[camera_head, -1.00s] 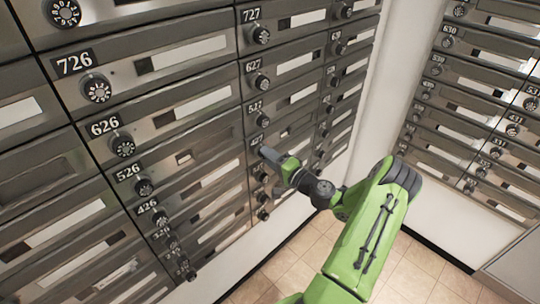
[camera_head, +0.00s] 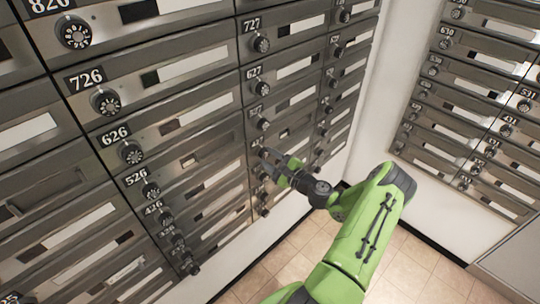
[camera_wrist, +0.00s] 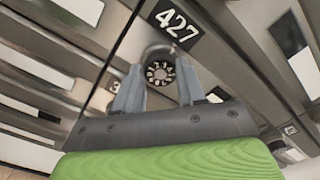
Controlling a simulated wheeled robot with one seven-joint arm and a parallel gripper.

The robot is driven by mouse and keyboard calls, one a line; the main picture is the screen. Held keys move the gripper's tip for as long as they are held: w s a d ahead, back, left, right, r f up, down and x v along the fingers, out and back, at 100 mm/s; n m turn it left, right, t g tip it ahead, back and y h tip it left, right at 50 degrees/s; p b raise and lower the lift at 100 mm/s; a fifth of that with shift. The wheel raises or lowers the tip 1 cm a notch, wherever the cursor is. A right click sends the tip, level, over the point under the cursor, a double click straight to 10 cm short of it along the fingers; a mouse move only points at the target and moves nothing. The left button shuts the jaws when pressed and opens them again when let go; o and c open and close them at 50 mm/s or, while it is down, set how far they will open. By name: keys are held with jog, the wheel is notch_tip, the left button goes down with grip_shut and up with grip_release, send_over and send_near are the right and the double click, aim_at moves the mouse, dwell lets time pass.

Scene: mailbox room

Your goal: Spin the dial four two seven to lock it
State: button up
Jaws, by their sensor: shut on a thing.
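The round dark dial (camera_wrist: 160,73) with white markings belongs to the mailbox door labelled 427 (camera_wrist: 176,25). In the wrist view it sits between the two grey fingers of my gripper (camera_wrist: 159,80), one on each side, and the gripper is shut on it. In the head view my gripper (camera_head: 269,157) reaches to the 427 door in the middle column, below the 527 dial (camera_head: 263,123). The gripper hides most of the 427 dial there. The number the dial is set to is too small to read.
Other dials stick out close by, such as those of 627 (camera_head: 256,85), 727 (camera_head: 262,45) and 526 (camera_head: 151,191). A second mailbox wall (camera_head: 470,110) stands at the right. The tiled floor (camera_head: 410,265) is clear.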

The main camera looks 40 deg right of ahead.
jog(key=m+p, duration=0.2)
jog(key=m, duration=0.3)
jog(key=shift+m, duration=0.3)
jog(key=shift+d+m+p, duration=0.1)
jog(key=shift+m+p, duration=0.5)
jog(key=shift+m, duration=1.5)
jog(key=shift+f, duration=0.1)
jog(key=o, duration=1.1)
jog(key=shift+c, duration=0.2)
jog(key=s, duration=1.5)
jog(key=shift+s+d, duration=0.2)
jog(key=shift+s, duration=0.15)
